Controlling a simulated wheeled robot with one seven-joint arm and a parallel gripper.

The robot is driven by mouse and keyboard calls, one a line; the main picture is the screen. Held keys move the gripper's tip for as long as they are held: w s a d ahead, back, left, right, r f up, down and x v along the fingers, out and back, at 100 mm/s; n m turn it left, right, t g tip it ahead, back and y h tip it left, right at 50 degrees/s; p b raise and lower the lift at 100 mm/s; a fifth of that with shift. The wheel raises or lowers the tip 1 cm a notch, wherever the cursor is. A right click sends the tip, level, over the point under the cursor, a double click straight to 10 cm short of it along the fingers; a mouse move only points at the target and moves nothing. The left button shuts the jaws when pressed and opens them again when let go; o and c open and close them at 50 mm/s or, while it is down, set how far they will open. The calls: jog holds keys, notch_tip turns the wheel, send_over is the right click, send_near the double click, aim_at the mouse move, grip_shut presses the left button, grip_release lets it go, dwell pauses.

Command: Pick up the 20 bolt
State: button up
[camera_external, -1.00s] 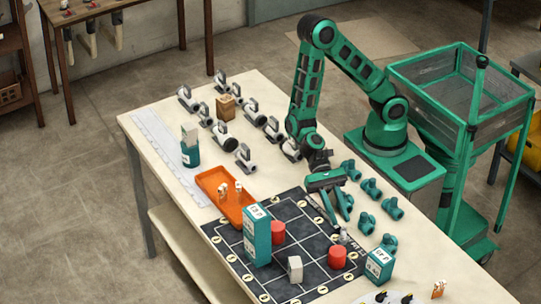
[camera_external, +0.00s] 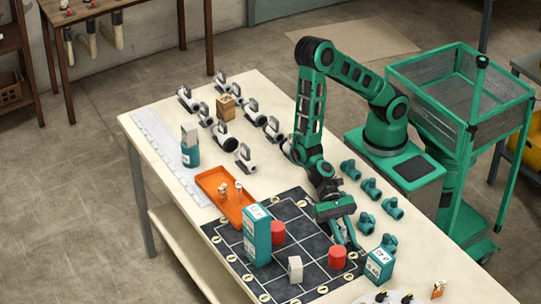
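My gripper (camera_external: 350,242) points down over the right edge of the dark grid mat (camera_external: 318,274). Its two fingers look apart. A small metal bolt stood upright at this spot a second ago; the fingers now cover it almost wholly, and I cannot tell whether they touch it. No number 20 can be read on it. Two small pieces with pale tops (camera_external: 223,191) stand in the orange tray (camera_external: 208,180) at the mat's upper left.
A red cylinder (camera_external: 337,257) and a teal box (camera_external: 379,264) stand close to my gripper. A tall teal box (camera_external: 257,236), another red cylinder (camera_external: 278,232) and a pale block (camera_external: 295,269) stand on the mat. Teal pipe fittings (camera_external: 370,188) lie to the right.

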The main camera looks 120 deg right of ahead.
jog(key=shift+c, duration=0.7)
grip_shut()
jog(key=shift+r, duration=0.15)
